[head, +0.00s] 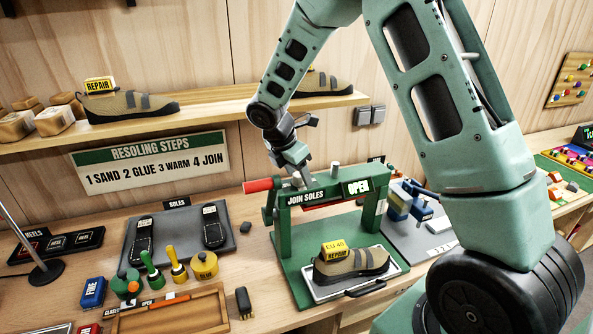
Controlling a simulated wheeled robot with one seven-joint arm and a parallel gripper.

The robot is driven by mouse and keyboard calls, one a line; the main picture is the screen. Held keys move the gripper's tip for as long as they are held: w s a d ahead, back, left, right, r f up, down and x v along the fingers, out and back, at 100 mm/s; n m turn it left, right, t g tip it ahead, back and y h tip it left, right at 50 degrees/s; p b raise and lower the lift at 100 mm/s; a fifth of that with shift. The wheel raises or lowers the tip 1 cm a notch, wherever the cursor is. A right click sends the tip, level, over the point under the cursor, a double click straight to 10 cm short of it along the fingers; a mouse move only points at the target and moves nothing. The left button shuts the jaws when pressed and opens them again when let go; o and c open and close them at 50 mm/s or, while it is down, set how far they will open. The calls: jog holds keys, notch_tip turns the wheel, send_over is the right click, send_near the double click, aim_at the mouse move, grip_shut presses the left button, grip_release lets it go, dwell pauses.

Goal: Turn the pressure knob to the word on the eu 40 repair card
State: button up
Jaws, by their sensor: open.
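A yellow card (334,248) reading "EU 40" and "REPAIR" stands on a tan and black shoe (352,268). No other word on it can be read from here. The shoe lies on a metal tray (316,294) in a green press (285,226) labelled "JOIN SOLES", whose display (356,187) reads "OPEN". A short post (335,169) stands on the press top. I cannot tell which part is the pressure knob, and no setting words are legible. My gripper (303,180) points down at the press's upper left, close to its top bar. Its fingers are small and partly hidden.
A red handle (260,184) sticks out left of the press. Left on the bench are a sole mat (179,245), bottles and a wooden tray (168,318). A blue device (402,201) stands to the right. A shelf (225,108) with shoes runs behind my arm.

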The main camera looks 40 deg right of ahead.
jog(key=shift+r, duration=0.1)
jog(key=b+v, duration=0.3)
jog(key=v, duration=1.4)
jog(key=shift+b, duration=0.4)
jog(key=shift+a, duration=0.1)
jog(key=shift+m+y, duration=0.7)
jog(key=shift+m, duration=0.1)
jog(key=s+a+f, duration=0.1)
jog(key=a, duration=0.1)
jog(key=s+a+f+b, duration=0.1)
jog(key=s+a+f, duration=0.1)
jog(key=a, duration=0.1)
jog(key=s+a+f+b, duration=0.1)
jog(key=s+a+f, duration=0.1)
jog(key=shift+s+a, duration=0.1)
jog(key=shift+a, duration=0.2)
jog(key=s+a+f+m+y+b, duration=0.1)
jog(key=s+a+f+m, duration=0.2)
jog(key=s+f, duration=0.2)
jog(key=s+a+f+m+y+b, duration=0.1)
jog(key=s+a+f+m+b, duration=0.1)
jog(key=s, duration=0.9)
jog(key=s+a+f+m+y+b, duration=0.1)
jog(key=s+a+f+m, duration=0.3)
jog(key=s, duration=0.5)
notch_tip(320, 180, down, 4)
jog(key=a, duration=0.2)
jog(key=shift+a+m+y+b, duration=0.25)
jog(key=shift+m+y+b, duration=0.05)
jog(key=shift+b, duration=0.05)
